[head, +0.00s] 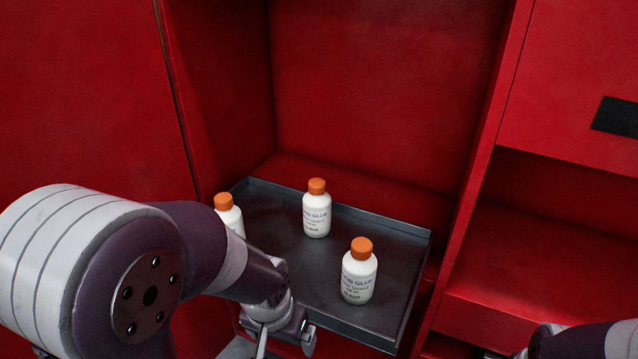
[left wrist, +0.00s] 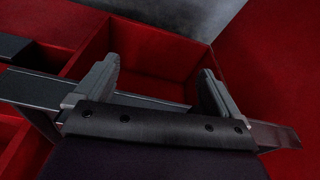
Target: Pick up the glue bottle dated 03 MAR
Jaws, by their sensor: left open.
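Three white glue bottles with orange caps stand upright on a dark grey tray (head: 390,235) in the head view. One bottle (head: 317,213) is at the back, one (head: 359,275) at the front right, and one (head: 229,214) at the left, partly hidden by my left arm. The labels on the back and front right bottles show glue lettering, but the dates are too small to read. The left bottle's label is hidden. My left gripper (head: 275,338) is low at the tray's front left, apart from the bottles. In the left wrist view its fingers (left wrist: 155,88) are open and empty.
The tray sits in a red cabinet bay (head: 370,90) with walls at both sides and back, and has a raised rim. A red shelf compartment (head: 560,220) is at the right. Part of my right arm shows at the bottom right corner.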

